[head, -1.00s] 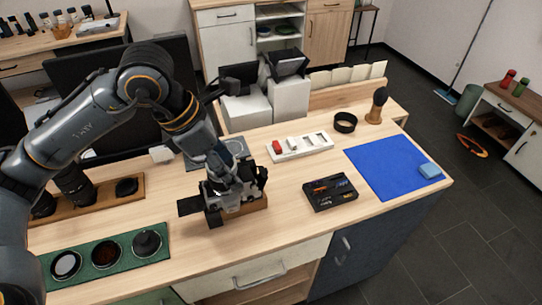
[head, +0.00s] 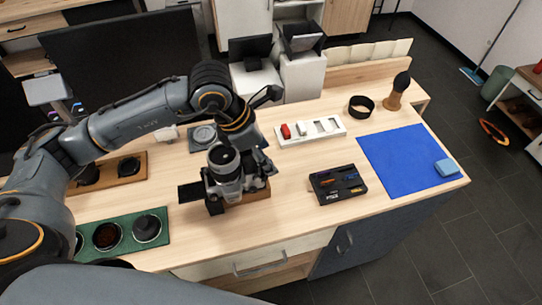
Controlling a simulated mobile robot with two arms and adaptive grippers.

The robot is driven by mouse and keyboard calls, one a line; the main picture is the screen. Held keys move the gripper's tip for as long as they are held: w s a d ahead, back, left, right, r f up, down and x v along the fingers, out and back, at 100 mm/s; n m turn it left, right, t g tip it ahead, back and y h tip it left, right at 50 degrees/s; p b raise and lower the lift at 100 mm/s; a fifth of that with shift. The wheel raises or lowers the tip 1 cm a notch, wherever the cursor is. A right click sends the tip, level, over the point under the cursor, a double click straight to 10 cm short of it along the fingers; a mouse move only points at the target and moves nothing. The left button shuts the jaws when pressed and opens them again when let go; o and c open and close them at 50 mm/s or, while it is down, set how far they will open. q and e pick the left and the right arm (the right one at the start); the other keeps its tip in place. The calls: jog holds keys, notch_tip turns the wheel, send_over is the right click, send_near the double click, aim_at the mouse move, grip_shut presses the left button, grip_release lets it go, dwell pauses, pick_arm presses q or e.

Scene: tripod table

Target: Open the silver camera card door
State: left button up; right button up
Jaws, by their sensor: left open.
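The silver camera (head: 229,187) sits on a small wooden block (head: 258,196) near the front middle of the table. Its black lens points up toward me, and a dark flat panel (head: 190,192) sticks out at its left. I cannot make out the card door from here. My left gripper (head: 264,166) is open, low at the back right side of the camera, partly hidden behind it and the wrist. I cannot tell whether it touches the camera. My right gripper is out of view.
A black tool tray (head: 338,185), a blue mat (head: 400,165) with a blue block (head: 446,167) and a white card tray (head: 310,132) lie to the right. A green filter tray (head: 124,234) is at the left. Wood between camera and tool tray is clear.

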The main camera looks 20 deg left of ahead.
pick_arm(q)
jog(key=x, duration=0.3)
jog(key=shift+s, duration=0.1)
jog(key=shift+d+f, duration=0.1)
jog(key=shift+f, duration=0.15)
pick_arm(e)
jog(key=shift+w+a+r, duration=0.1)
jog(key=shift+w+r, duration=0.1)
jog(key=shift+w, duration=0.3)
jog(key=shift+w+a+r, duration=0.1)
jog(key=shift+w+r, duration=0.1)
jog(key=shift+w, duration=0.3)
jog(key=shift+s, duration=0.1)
pick_arm(q)
jog(key=shift+c, duration=1.3)
jog(key=c, duration=0.9)
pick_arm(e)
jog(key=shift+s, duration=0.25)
